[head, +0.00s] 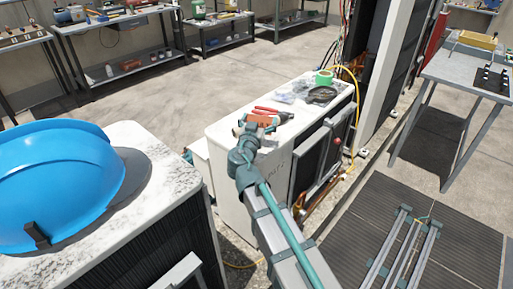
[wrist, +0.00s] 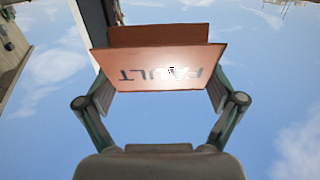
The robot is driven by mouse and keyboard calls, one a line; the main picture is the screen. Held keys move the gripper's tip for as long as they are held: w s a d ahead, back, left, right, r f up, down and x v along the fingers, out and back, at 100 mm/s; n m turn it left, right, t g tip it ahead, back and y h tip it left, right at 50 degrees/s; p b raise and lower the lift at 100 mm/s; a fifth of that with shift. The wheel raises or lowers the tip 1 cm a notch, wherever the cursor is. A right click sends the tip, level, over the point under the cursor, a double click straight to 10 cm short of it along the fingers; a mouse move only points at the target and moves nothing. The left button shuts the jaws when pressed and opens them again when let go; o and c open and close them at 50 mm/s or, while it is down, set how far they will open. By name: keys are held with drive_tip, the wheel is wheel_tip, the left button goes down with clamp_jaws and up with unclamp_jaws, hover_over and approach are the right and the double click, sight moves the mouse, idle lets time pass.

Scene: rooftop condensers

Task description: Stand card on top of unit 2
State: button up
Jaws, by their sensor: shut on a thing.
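The orange-red card (wrist: 160,68) is folded, with two panels, and reads FAULT upside down in the wrist view. My gripper (wrist: 160,92) is shut on it, with one finger at each side edge. In the head view my gripper (head: 246,132) is at the near end of the top of a white condenser unit (head: 232,160), and the card (head: 262,121) shows small just beyond the fingers. I cannot tell whether the card touches the unit's top.
Red-handled pliers (head: 272,110), a clear bag (head: 291,91), green tape (head: 324,77) and a black coil (head: 321,95) lie on the unit's top beyond the card. A blue hard hat (head: 60,180) sits on the nearer unit (head: 165,165). A yellow hose (head: 353,85) runs down the right.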

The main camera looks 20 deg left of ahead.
sight(256, 119)
drive_tip(key=shift+s+a, duration=0.35)
drive_tip(key=shift+a, duration=0.5)
drive_tip(key=shift+w+d+r+m+h, duration=0.1)
drive_tip(key=shift+d+r+m+h, duration=0.1)
drive_tip(key=shift+r, duration=0.4)
drive_tip(key=shift+w+d+r+m+h, duration=0.1)
drive_tip(key=shift+r+m+h, duration=0.1)
drive_tip(key=shift+r, duration=0.65)
drive_tip(key=shift+f, duration=4.7)
drive_tip(key=shift+f, duration=0.15)
drive_tip(key=o, duration=0.6)
drive_tip(key=shift+b, duration=0.35)
drive_tip(key=shift+o, duration=0.5)
drive_tip(key=shift+p, duration=0.3)
